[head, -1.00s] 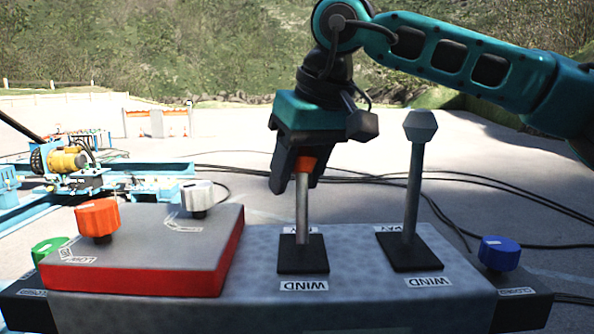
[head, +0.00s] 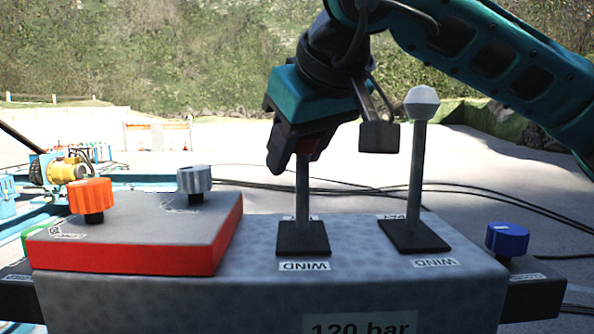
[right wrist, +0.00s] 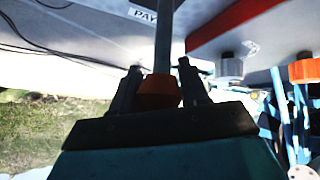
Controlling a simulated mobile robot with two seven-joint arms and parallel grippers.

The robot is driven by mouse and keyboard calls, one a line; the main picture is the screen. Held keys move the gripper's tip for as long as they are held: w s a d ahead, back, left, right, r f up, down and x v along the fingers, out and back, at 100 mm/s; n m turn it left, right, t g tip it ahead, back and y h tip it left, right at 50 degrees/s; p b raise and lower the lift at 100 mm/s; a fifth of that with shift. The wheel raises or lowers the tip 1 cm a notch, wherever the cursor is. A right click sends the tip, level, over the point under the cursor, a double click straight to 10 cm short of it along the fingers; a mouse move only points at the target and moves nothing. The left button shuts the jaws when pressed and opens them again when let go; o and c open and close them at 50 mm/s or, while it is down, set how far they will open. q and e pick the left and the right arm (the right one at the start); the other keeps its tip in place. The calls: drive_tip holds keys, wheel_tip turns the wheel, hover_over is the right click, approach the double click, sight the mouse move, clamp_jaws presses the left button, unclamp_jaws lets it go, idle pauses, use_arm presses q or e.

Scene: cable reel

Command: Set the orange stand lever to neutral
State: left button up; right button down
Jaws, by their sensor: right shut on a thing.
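The orange stand lever is a grey shaft (head: 303,190) rising from a black base plate (head: 303,239) on the grey control box. Its orange knob (right wrist: 160,92) sits between the fingers of my right gripper (head: 294,152) in the right wrist view. My right gripper is shut on that knob and mostly hides it in the head view. The lever's top is lower in the picture than the grey lever's top. A "WIND" label (head: 304,266) lies at the near side of the base. The label behind the base is mostly hidden. My left gripper is not in view.
A second lever with a grey knob (head: 421,102) stands just right of my right gripper. A red-sided panel (head: 128,261) at left carries an orange dial (head: 90,196) and a silver dial (head: 194,181). A blue dial (head: 507,240) is at right. Cables lie on the ground behind.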

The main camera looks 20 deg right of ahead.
drive_tip(key=shift+s, duration=0.1)
drive_tip(key=c, duration=0.6)
unclamp_jaws()
drive_tip(key=p+v, duration=0.1)
drive_tip(key=v, duration=1.2)
drive_tip(key=shift+s+f, duration=0.1)
drive_tip(key=shift+f, duration=0.05)
